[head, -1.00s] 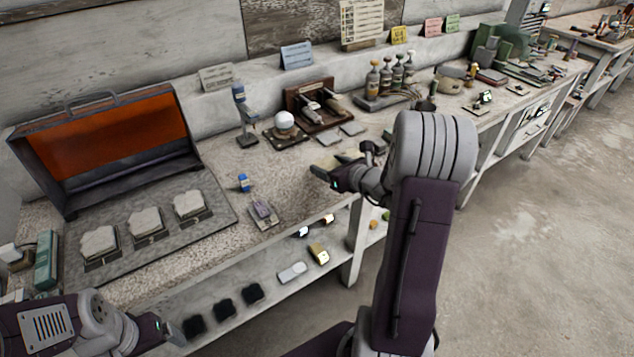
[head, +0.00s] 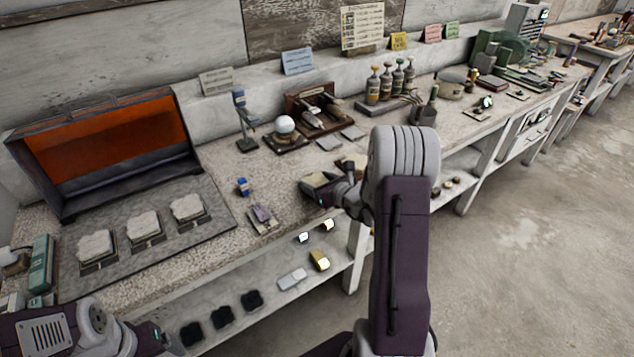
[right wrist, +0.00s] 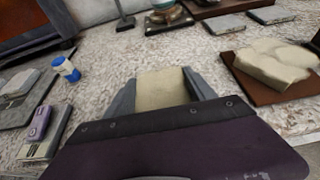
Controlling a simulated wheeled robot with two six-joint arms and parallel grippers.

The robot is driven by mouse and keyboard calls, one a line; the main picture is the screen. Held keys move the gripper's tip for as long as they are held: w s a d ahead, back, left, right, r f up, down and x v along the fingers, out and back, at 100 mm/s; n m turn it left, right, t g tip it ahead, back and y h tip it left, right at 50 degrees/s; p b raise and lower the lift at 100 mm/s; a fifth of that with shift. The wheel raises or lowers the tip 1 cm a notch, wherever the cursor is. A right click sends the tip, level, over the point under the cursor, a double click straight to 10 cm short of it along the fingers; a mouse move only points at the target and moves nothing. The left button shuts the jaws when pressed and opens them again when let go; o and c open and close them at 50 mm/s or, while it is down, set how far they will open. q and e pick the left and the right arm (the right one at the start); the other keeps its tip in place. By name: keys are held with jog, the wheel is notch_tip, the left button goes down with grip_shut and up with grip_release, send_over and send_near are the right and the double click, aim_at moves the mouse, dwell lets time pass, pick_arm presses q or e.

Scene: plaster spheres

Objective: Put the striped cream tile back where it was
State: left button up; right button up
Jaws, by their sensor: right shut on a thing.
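My right gripper (head: 316,185) is shut on a flat cream tile (right wrist: 162,88). The tile lies between its two fingers in the right wrist view and also shows in the head view (head: 320,179). I cannot make out stripes on it at this size. The gripper is over the front part of the bench, right of the purple-topped block (head: 262,215). My left gripper (head: 160,340) is low at the bottom left of the head view, in front of the bench; its fingers are too unclear to tell open from shut.
A brown board with a cream slab (right wrist: 275,63) lies right of my right gripper. Two grey tiles (right wrist: 225,24) (right wrist: 272,15) lie behind. A white sphere (head: 285,124) on a stand is farther back. Speckled bench between is clear.

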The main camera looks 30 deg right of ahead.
jog(key=o, duration=1.6)
jog(key=shift+f, duration=0.1)
